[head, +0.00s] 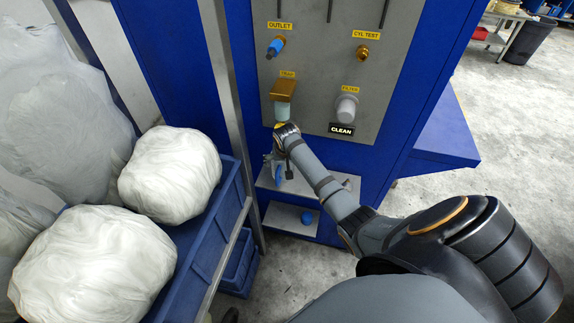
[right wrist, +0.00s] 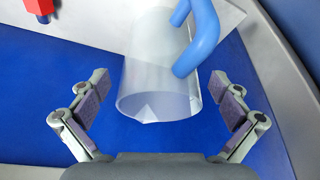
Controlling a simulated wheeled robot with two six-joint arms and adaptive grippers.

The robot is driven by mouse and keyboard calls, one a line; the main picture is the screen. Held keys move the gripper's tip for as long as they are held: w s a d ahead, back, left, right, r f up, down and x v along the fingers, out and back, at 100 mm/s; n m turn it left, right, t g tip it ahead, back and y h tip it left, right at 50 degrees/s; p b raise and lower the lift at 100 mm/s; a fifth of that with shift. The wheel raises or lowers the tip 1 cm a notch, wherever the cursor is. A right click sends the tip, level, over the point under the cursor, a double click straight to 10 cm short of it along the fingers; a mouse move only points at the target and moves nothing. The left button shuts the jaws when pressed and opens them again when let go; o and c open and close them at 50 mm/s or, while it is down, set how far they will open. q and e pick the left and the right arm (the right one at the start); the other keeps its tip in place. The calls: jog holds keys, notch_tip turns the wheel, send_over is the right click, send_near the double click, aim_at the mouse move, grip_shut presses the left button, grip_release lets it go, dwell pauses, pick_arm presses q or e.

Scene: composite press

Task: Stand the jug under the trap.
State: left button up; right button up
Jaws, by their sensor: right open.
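The trap (head: 284,90) is a brass-coloured block with a pale bowl below it, on the grey panel of the blue press. The jug (right wrist: 158,75) is clear with a blue handle (right wrist: 200,38). In the head view a blue part, apparently its handle (head: 279,174), shows by the upper shelf, and the rest is largely hidden by my right gripper (head: 280,162). In the right wrist view my right gripper (right wrist: 165,97) is open, with a finger on each side of the jug's rim and gaps visible on both sides. My left gripper is not in view.
The small upper shelf (head: 345,181) juts from the press below the panel. A blue bin cart (head: 215,230) with large white bundles (head: 170,172) stands close at the left. Open floor lies at the right.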

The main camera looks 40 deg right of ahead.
jog(key=s+a+r+b, duration=0.1)
jog(key=s+a, duration=0.4)
jog(key=s, duration=0.6)
jog(key=shift+s+a+r+b, duration=0.25)
jog(key=shift+a+r+b, duration=0.15)
jog(key=shift+r, duration=0.1)
jog(key=s+f+n+g, duration=0.1)
jog(key=s+f, duration=0.3)
jog(key=f, duration=0.5)
jog(key=s+f+n, duration=0.1)
jog(key=s+f, duration=0.2)
jog(key=f, duration=0.6)
jog(key=s+f+n+g, duration=0.1)
jog(key=s+f, duration=0.3)
jog(key=f, duration=0.5)
jog(key=s+a+f+n, duration=0.1)
jog(key=s+f, duration=0.3)
jog(key=s, duration=0.4)
jog(key=s+f+n, duration=0.1)
jog(key=s+f, duration=0.4)
jog(key=s, duration=0.4)
jog(key=s+a+f+y, duration=0.1)
jog(key=s+f, duration=0.4)
jog(key=s, duration=0.4)
jog(key=shift+a+f+n+g, duration=0.2)
jog(key=shift+a+n+g, duration=0.15)
jog(key=shift+n+g, duration=0.05)
